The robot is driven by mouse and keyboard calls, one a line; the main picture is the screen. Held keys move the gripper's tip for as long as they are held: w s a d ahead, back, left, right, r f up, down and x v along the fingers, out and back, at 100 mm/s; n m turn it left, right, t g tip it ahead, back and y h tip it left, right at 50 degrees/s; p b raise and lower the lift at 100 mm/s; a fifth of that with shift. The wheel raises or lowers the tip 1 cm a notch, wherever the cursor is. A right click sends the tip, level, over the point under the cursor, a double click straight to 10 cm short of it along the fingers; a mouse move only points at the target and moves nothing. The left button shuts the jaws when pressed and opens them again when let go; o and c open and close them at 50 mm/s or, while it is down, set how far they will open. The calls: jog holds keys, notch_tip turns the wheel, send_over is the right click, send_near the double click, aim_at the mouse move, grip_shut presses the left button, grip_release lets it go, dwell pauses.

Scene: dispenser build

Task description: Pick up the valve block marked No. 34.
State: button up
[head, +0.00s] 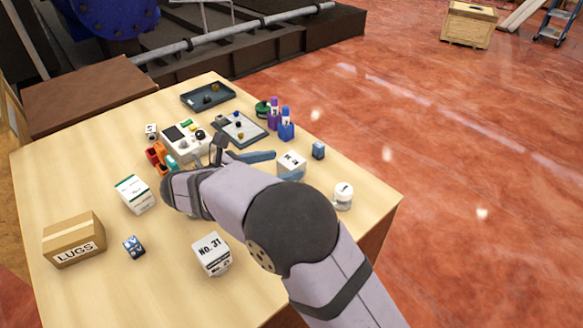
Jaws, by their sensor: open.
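A white block (211,254) with dark print that seems to read No. 31 stands near the table's front edge, left of my arm. A second white block (291,165) stands beyond my arm on the right; its print starts with N, and the rest is too small to read. I cannot make out a clear No. 34 on any block. My gripper (219,150) is partly hidden by my own wrist, over the middle of the table near the grey-white device. It is open, and I see nothing held in it. It is apart from both white blocks.
A LUGS carton (74,240), a green-edged white box (133,194) and a small blue block (134,247) stand at left. A white device (186,140), a grey tray (240,129), purple-blue bottles (286,127) and a white jar (344,196) stand beyond.

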aim_at(287, 162)
jog(key=shift+p+x, duration=0.8)
jog(key=shift+x, duration=1.75)
jog(key=shift+w+a, duration=0.1)
jog(key=shift+a, duration=0.05)
jog(key=c, duration=1.6)
jog(key=shift+r, duration=0.15)
notch_tip(287, 162, up, 10)
jog(key=shift+f+b, duration=0.1)
jog(key=shift+b, duration=0.6)
